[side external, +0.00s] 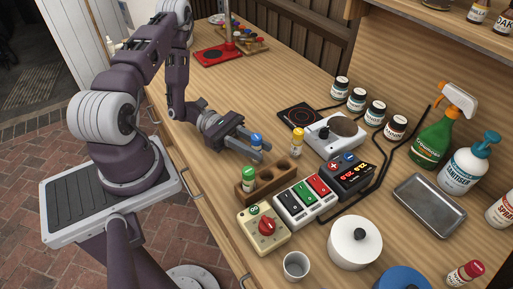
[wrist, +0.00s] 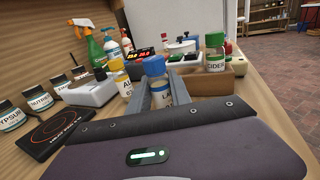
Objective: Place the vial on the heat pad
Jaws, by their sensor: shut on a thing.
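My gripper (side external: 257,152) is shut on a blue-capped vial (side external: 256,142), held upright beside the wooden rack. In the wrist view the same vial (wrist: 157,86) stands between the fingers, its label partly hidden. The heat pad (side external: 299,117) is a flat black square with a ring mark, lying farther back on the bench and bare on top. In the wrist view the pad (wrist: 54,130) is at lower left, apart from the held vial. A yellow-capped vial (side external: 297,144) stands between the gripper and the white plate device.
The wooden rack (side external: 243,192) holds a green-capped vial (side external: 249,177). A white device with a round plate (side external: 336,138) sits right of the pad. Several dark-lidded jars (side external: 357,99) line the pad's far side. Bench left of the pad is clear.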

